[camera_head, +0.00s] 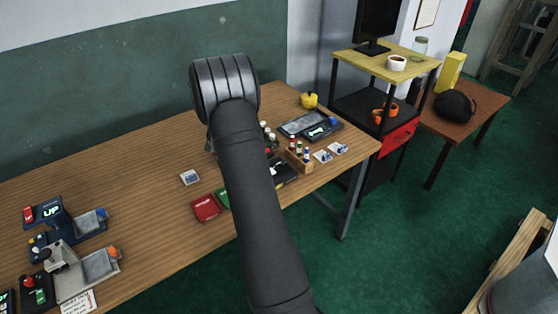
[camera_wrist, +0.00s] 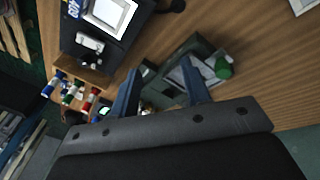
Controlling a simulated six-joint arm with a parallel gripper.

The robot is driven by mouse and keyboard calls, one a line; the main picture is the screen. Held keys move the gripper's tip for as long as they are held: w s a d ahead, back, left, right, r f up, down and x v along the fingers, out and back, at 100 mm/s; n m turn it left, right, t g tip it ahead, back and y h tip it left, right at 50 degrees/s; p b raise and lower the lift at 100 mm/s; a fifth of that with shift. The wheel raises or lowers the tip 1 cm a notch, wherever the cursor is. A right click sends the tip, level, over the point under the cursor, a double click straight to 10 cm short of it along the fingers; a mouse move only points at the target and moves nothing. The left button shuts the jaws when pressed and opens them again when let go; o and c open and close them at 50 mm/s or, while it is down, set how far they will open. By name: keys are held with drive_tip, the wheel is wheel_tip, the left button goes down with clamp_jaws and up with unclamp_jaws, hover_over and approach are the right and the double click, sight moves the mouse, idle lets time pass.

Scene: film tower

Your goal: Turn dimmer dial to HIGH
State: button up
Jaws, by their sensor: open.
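I cannot make out a dial marked HIGH for certain. In the wrist view my gripper (camera_wrist: 160,88) shows two blue fingers spread apart with nothing held between them. Beyond the fingers is a grey-green device (camera_wrist: 190,50) with a green knob (camera_wrist: 222,68), partly hidden by the right finger. At the upper left is a dark device (camera_wrist: 125,40) with a bright white panel (camera_wrist: 110,12) and a small pale fitting (camera_wrist: 90,42). In the head view my arm hides my gripper and the table's middle.
A wooden rack (camera_wrist: 98,77) with small coloured cylinders lies left of the fingers. In the head view, a yellow pot (camera_head: 309,100) and a grey-panelled device (camera_head: 300,123) stand at the table's right. Red tray (camera_head: 206,208) lies near the front edge; the table's left middle is clear.

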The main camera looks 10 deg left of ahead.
drive_tip(key=d+r+n, duration=0.4)
drive_tip(key=r+n, duration=0.1)
drive_tip(key=n, duration=0.5)
drive_tip(key=n+h, duration=0.2)
drive_tip(key=n, duration=0.9)
approach(281, 162)
drive_tip(key=x, duration=0.8)
drive_tip(key=shift+s, duration=0.1)
drive_tip(key=shift+c, duration=0.4)
clamp_jaws()
